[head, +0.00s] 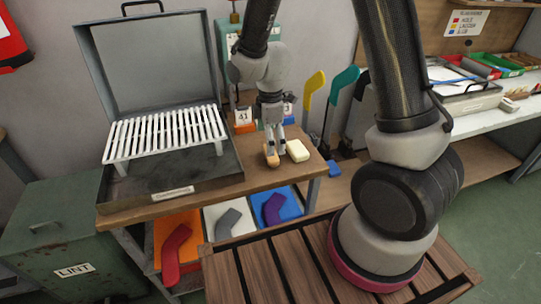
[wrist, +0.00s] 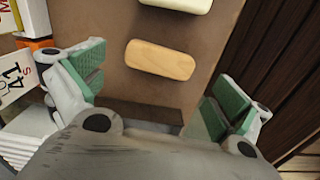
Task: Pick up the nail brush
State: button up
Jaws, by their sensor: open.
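The nail brush, a small block with a light wooden back (wrist: 160,60), lies on the brown bench top. In the head view the brush (head: 273,160) is near the bench's front right, partly hidden by my gripper (head: 272,146). In the wrist view my gripper (wrist: 150,88) is open, with green-padded fingers wide apart. The brush appears beyond the gap between the fingers, apart from both pads. Its bristles are not visible. I cannot tell the exact height of my fingers above it.
A cream block (head: 298,151) lies close beside the brush. An open grey case with a white slatted rack (head: 165,134) fills the bench's left. Number cards (head: 243,117) stand behind my gripper. The bench's right edge is near.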

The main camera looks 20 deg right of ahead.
notch_tip(320, 180, down, 6)
jog(key=shift+r, duration=0.15)
jog(key=c, duration=0.9)
